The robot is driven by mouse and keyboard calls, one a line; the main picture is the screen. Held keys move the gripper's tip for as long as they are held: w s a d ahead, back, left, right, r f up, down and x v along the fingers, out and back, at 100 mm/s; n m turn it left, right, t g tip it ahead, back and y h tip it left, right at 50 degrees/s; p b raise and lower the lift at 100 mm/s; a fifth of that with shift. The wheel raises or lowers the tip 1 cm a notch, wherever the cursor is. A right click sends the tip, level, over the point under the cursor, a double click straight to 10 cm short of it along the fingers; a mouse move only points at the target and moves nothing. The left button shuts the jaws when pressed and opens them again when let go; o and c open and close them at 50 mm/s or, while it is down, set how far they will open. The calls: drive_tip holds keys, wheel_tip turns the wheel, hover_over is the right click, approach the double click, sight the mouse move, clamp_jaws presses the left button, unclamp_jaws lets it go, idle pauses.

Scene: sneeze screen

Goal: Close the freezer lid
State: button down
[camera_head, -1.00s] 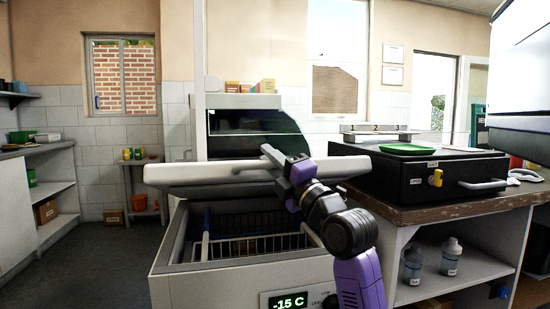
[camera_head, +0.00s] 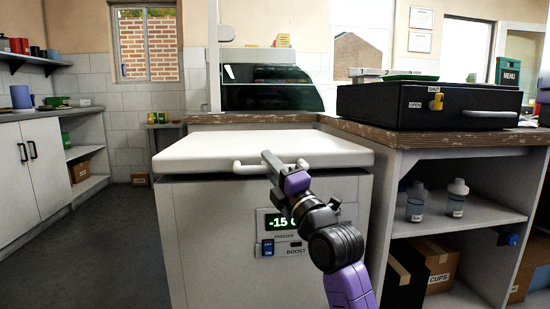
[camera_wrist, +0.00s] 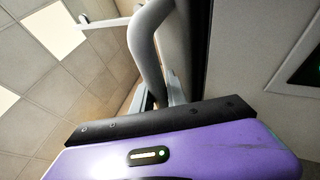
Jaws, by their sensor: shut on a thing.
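The white freezer (camera_head: 215,235) stands in the middle of the head view, with a green "-15 C" display on its front. Its white lid (camera_head: 225,148) lies flat across the top, and the inside is hidden. A thin dark gap shows under the lid's front edge; I cannot tell if the lid is fully seated. A white bar handle (camera_head: 245,168) runs along the lid's front. My gripper (camera_head: 270,160) is shut on the handle, right of its middle. In the wrist view the pale handle (camera_wrist: 150,50) runs up from between the fingers.
A wooden counter (camera_head: 420,138) with a black drawer box (camera_head: 425,108) stands to the right, above shelves with two bottles (camera_head: 416,200) and cardboard boxes. A glass-fronted case (camera_head: 270,85) is behind the freezer. The floor (camera_head: 125,245) on the left is clear.

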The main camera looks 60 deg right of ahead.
drive_tip(key=shift+s+a+f, duration=0.1)
drive_tip(key=shift+a+f, duration=0.2)
drive_tip(key=shift+f, duration=0.25)
drive_tip(key=c, duration=1.6)
unclamp_jaws()
drive_tip(key=shift+f, duration=0.1)
drive_tip(key=v, duration=0.7)
drive_tip(key=shift+s+f, duration=0.2)
drive_tip(key=shift+s, duration=0.15)
drive_tip(key=shift+a, duration=0.1)
